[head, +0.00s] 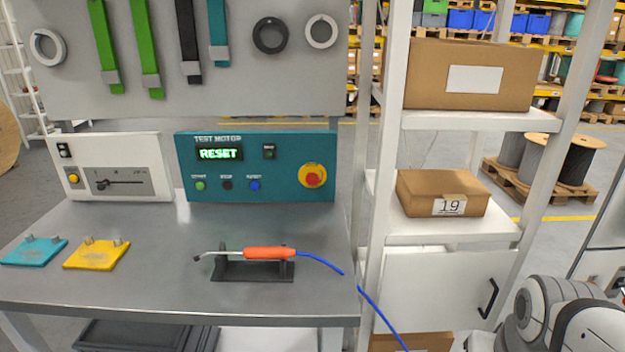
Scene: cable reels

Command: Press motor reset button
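The teal test motor panel (290,148) stands upright at the back of the grey workbench. Its display (219,153) is lit and reads RESET in green. Below it is a row with a green button (200,185), a black button (227,185) and a blue button (254,185); their small labels are too blurred to read surely, but the blue one's looks like RESET. A red knob on a yellow disc (313,176) sits at the panel's right. White and grey links of my arm show at the lower right; my gripper is not in view.
An orange-handled tool (268,253) rests on a dark stand in front of the panel, its blue cable running off the bench to the right. Teal (32,252) and yellow (97,254) plates lie at left. A white shelf (430,228) with boxes stands right of the bench.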

